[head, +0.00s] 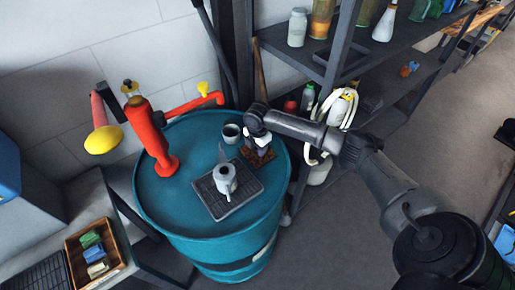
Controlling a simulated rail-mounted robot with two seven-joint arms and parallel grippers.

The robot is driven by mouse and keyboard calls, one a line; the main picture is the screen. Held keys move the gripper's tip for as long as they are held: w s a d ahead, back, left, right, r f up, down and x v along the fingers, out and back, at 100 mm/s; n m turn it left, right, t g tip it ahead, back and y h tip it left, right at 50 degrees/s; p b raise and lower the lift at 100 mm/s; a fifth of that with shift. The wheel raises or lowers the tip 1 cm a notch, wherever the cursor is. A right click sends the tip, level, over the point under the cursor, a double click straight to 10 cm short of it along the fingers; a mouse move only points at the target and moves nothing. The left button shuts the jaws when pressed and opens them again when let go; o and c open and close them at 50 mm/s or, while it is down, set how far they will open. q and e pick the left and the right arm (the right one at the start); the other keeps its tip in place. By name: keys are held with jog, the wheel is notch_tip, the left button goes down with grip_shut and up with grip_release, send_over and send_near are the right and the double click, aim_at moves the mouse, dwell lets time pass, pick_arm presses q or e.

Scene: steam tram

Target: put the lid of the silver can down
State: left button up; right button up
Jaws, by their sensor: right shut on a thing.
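The silver can (226,184) stands upright on a black ribbed tray (213,205) on top of a teal drum (180,215). My right gripper (258,150) points down over the far right part of the drum top, behind and to the right of the can. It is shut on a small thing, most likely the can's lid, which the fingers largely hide. A brown patterned pad (268,155) lies right under the fingers. I cannot tell whether the held thing touches the pad. My left gripper is not in view.
A dark cup (232,133) stands just left of my right gripper. A red hand pump (150,135) rises from the drum's left side, its spout reaching over the back. Shelves with jars (297,27) stand behind to the right. The drum's front left top is clear.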

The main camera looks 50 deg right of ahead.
jog(key=shift+f, duration=0.1)
jog(key=o, duration=0.9)
jog(key=shift+r, duration=0.2)
notch_tip(320, 180, up, 12)
jog(key=shift+f+p, duration=0.1)
jog(key=shift+p, duration=0.85)
